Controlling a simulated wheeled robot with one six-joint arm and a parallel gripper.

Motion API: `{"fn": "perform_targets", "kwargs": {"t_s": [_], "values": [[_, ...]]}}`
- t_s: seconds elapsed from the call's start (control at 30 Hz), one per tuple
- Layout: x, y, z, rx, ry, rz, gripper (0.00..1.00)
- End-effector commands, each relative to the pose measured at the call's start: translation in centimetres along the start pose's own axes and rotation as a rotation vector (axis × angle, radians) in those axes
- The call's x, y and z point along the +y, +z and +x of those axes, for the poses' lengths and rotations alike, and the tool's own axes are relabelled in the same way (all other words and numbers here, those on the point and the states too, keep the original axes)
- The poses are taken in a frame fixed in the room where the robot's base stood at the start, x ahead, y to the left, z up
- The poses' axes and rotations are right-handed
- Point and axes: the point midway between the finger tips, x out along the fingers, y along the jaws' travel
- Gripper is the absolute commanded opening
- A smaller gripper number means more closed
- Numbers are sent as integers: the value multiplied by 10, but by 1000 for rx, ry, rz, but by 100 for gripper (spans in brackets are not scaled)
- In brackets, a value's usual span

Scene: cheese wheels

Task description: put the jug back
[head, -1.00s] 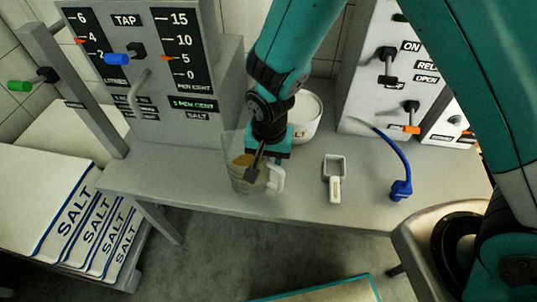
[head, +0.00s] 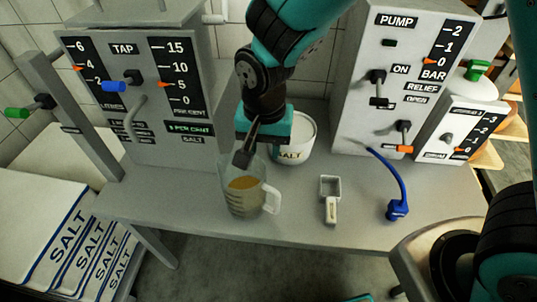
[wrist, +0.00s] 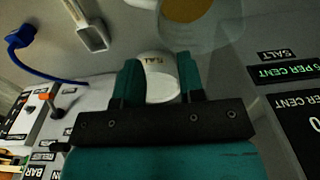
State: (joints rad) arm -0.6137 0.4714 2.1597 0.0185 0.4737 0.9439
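The clear jug (head: 243,203) with amber liquid stands upright on the grey bench (head: 290,215) near its front edge, its handle to the right. In the wrist view the jug (wrist: 205,28) is at the top, beyond my fingertips. My gripper (head: 243,160) is above and behind the jug, near its rim in the head view; I cannot tell whether it touches. In the wrist view my gripper (wrist: 160,72) has its two fingers apart, with nothing held between them. The white salt tub (head: 297,143) stands behind the jug, partly hidden by my gripper, and shows between the fingers.
A white scoop (head: 330,200) and a blue hose end (head: 397,209) lie right of the jug. The tap panel (head: 140,110) stands behind left, the pump panel (head: 385,85) behind right. Salt bags (head: 75,255) are at lower left. Bench space left of the jug is clear.

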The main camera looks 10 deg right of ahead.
Motion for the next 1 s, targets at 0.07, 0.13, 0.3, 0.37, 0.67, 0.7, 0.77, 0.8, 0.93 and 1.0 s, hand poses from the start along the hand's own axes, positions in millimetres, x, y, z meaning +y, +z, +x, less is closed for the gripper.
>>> {"fn": "perform_targets", "kwargs": {"t_s": [0.07,0.13,0.3,0.37,0.67,0.7,0.77,0.8,0.93,1.0], "values": [[0,0,-3,0,0,0,36],[1,0,-6,-1,-2,-5,36],[20,8,-44,-33,-70,-138,36],[34,17,-68,-48,-118,-239,36],[99,87,-148,-17,-333,-792,36],[104,94,-152,-7,-347,-839,36],[108,101,-156,4,-362,-893,36],[110,105,-158,8,-368,-917,36],[112,108,-159,10,-373,-944,36],[112,108,-159,10,-373,-943,36]]}}
